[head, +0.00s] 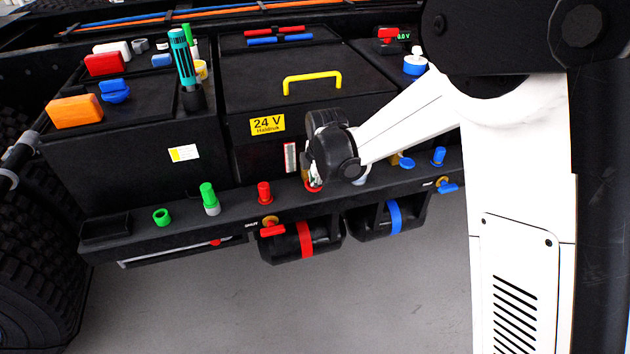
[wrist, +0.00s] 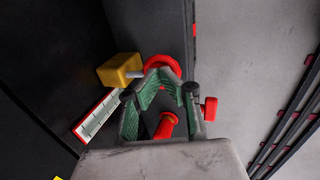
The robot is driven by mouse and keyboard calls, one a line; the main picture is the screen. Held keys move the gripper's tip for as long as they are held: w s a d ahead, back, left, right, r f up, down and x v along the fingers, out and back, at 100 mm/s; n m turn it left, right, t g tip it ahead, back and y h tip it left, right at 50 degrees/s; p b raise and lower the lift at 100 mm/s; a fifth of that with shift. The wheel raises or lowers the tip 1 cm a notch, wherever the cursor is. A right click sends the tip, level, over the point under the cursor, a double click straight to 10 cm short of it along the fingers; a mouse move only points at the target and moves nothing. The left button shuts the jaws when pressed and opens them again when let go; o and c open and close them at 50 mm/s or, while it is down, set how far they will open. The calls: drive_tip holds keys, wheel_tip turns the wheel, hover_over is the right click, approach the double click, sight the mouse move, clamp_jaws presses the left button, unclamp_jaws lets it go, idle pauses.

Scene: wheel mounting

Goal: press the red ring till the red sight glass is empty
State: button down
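The red ring (wrist: 162,64) shows in the wrist view just beyond my fingertips, its near side partly hidden by them. In the head view the red ring (head: 314,188) is mostly hidden behind my gripper (head: 316,176). In the wrist view my gripper (wrist: 164,80) has green-padded fingers reaching to the ring; whether they touch it I cannot tell. The tips overlap the ring, so their gap is unclear. The red-framed sight glass (wrist: 96,115) has a pale scale, and its level is too small to read. It also shows in the head view (head: 291,157), left of my gripper.
A yellow block (wrist: 120,70) sits left of the ring. A red knob (wrist: 166,125) shows between my fingers and a red block (wrist: 210,108) to their right. Along the ledge stand a red fitting (head: 264,192), a green fitting (head: 208,197) and a blue fitting (head: 438,156).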

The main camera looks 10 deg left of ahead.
idle(0.3)
wheel_tip(320, 180, up, 14)
drive_tip(key=s+p, duration=0.1)
drive_tip(key=p, duration=0.2)
drive_tip(key=shift+s+d+p, duration=0.35)
drive_tip(key=shift+d, duration=0.05)
drive_tip(key=shift+d, duration=0.1)
drive_tip(key=s+d+r+m+t, duration=0.1)
drive_tip(key=s+d+r+m, duration=0.45)
drive_tip(key=d, duration=0.25)
drive_tip(key=s+d+r+m+t, duration=0.1)
drive_tip(key=s+d+r+m, duration=0.45)
drive_tip(key=d, duration=0.35)
drive_tip(key=s+d+f+m+t+h, duration=0.1)
drive_tip(key=s+d+f+m, duration=0.1)
drive_tip(key=s+d+m, duration=1)
drive_tip(key=s, duration=0.5)
drive_tip(key=shift+s+d+f+t+h, duration=0.2)
drive_tip(key=shift+d+t+h, duration=0.1)
drive_tip(key=shift+d+h, duration=0.1)
